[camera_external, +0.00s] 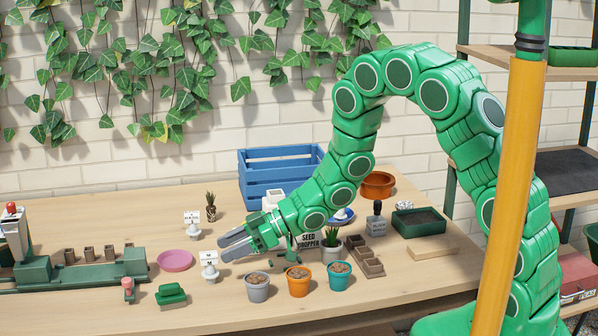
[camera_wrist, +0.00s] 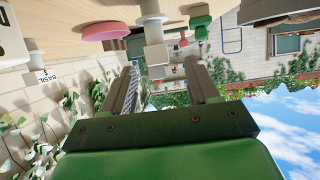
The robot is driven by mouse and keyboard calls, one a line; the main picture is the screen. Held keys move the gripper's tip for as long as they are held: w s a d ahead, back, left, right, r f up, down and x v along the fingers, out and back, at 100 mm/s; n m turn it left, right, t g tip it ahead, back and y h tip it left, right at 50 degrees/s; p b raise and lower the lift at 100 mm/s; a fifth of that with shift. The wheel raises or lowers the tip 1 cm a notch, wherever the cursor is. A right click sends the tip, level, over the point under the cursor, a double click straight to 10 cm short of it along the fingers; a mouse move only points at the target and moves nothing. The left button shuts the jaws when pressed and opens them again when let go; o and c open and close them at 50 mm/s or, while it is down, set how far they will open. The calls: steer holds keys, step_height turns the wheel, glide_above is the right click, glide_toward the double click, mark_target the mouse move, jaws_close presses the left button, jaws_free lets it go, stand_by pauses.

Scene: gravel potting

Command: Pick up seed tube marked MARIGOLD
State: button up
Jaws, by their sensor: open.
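My gripper (camera_external: 223,248) is open and empty, reaching left low over the table; its two fingers also show in the wrist view (camera_wrist: 163,68). Just beyond the fingertips stands a small white holder with a label card (camera_external: 209,260); the card's letters are too small to read fully, though an M seems to show. In the wrist view a pale piece (camera_wrist: 155,30) lies ahead between the fingers. I cannot read MARIGOLD anywhere.
A pink saucer (camera_external: 175,261) lies left of the near holder. Grey (camera_external: 257,290), orange (camera_external: 299,284) and teal (camera_external: 339,276) pots stand in front. A green stack (camera_external: 171,296) and a stamp-like piece (camera_external: 128,288) are front left. A blue crate (camera_external: 270,178) stands behind.

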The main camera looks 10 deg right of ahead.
mark_target(202, 255)
steer(key=shift+f+x, duration=0.2)
steer(key=shift+x, duration=3.65)
steer(key=shift+w, duration=0.1)
steer(key=shift+d, duration=0.1)
steer(key=c, duration=1)
steer(key=shift+r, duration=0.15)
steer(key=shift+c, duration=0.2)
steer(key=shift+r, duration=0.25)
step_height(202, 255, up, 3)
steer(key=shift+f, duration=0.1)
steer(key=s+d+r, duration=0.9)
steer(key=d, duration=0.1)
steer(key=shift+d+r, duration=0.25)
steer(key=shift+r, duration=0.05)
